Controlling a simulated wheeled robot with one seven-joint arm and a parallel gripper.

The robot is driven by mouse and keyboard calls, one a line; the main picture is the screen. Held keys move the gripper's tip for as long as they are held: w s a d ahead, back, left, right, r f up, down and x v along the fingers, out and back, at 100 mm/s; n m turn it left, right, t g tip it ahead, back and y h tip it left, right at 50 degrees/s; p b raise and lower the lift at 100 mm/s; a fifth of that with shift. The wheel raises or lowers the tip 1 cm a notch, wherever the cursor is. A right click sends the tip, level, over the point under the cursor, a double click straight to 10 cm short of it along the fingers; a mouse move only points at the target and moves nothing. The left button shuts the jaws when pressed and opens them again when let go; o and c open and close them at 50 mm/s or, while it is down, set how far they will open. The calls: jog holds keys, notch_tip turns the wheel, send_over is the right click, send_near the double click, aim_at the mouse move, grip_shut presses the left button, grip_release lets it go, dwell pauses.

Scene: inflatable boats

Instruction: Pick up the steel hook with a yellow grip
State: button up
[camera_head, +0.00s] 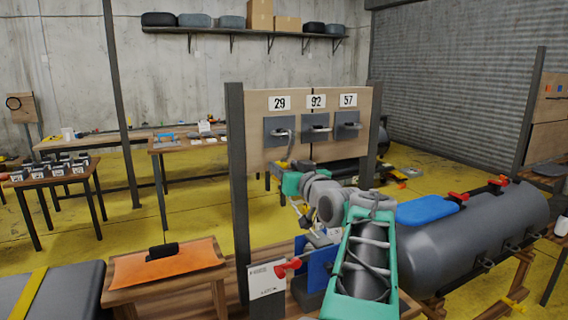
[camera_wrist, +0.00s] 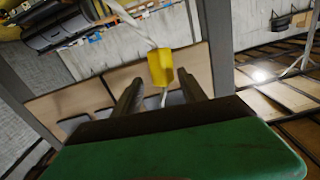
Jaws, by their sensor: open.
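The steel hook (camera_head: 290,137) hangs at the panel below the number 29. Its yellow grip (camera_head: 284,164) is at the lower end, just above my gripper. In the wrist view the yellow grip (camera_wrist: 160,66) shows between the tips of my open gripper (camera_wrist: 158,78), with a pale steel rod running from it toward the top. The fingers stand apart on either side of the grip. Whether they touch it cannot be told. My gripper (camera_head: 291,176) is small and partly hidden by my wrist in the head view.
The wooden panel (camera_head: 262,103) carries two more plates, under 92 (camera_head: 317,122) and 57 (camera_head: 348,120). A dark post (camera_head: 238,200) stands left of my arm. A large grey tube (camera_head: 460,245) lies at the right. An orange-topped bench (camera_head: 170,266) is at the front left.

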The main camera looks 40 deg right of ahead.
jog(key=shift+x, duration=0.9)
jog(key=shift+s, duration=0.1)
grip_shut()
